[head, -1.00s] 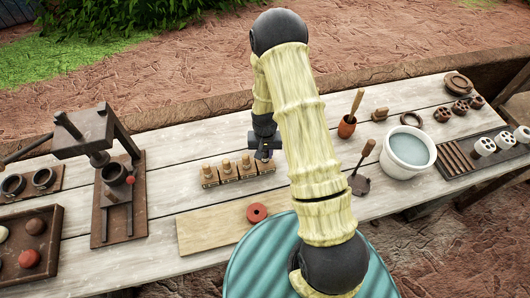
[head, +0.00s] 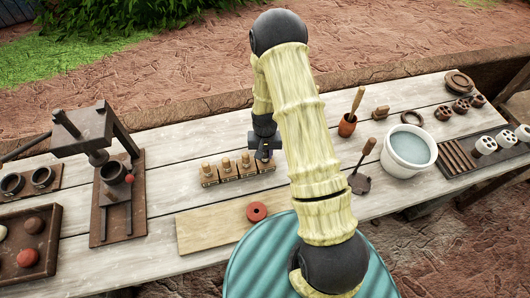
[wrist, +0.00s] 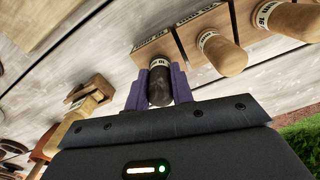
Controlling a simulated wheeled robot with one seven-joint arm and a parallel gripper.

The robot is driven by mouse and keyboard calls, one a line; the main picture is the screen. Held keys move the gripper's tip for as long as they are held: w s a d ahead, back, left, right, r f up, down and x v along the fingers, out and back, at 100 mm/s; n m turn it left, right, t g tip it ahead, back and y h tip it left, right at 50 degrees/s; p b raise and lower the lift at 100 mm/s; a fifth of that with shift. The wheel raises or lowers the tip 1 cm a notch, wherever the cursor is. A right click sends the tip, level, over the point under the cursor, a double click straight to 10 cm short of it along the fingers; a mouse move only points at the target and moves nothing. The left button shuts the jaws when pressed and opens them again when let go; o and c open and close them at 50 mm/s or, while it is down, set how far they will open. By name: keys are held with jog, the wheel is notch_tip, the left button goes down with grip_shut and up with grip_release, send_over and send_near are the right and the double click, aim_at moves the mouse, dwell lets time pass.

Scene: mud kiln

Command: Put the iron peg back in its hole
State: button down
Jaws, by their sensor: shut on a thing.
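The iron peg (wrist: 159,88) is dark and round-ended, with a pale lettered band near its far end. My gripper (wrist: 158,84) is shut on it, a purple finger on each side. The peg's far end lines up with the end wooden block (wrist: 153,50) of a row; I cannot tell whether it is in the hole or just above it. In the head view my gripper (head: 264,155) points down at the right end of the row, where the arm and fingers hide the peg.
The other blocks (head: 228,173) hold wooden pegs close beside my gripper. A wooden board (head: 205,226) with a red ring (head: 257,212) lies in front. An orange cup (head: 347,125) with a handled tool and a white bucket (head: 408,150) stand to the right. A press (head: 112,190) stands left.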

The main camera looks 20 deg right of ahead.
jog(key=shift+f, duration=0.3)
jog(key=c, duration=1.1)
grip_release()
jog(key=shift+r, duration=0.15)
notch_tip(320, 180, up, 17)
jog(key=b, duration=0.3)
jog(key=shift+r, duration=0.1)
jog(key=s+r+n+t, duration=0.1)
jog(key=s+r, duration=0.1)
jog(key=s, duration=0.2)
jog(key=s+r+n, duration=0.1)
jog(key=s+r, duration=0.1)
jog(key=s, duration=0.3)
jog(key=s+r+n+t, duration=0.1)
jog(key=s+r, duration=0.1)
jog(key=s, duration=0.3)
jog(key=shift+t, duration=0.3)
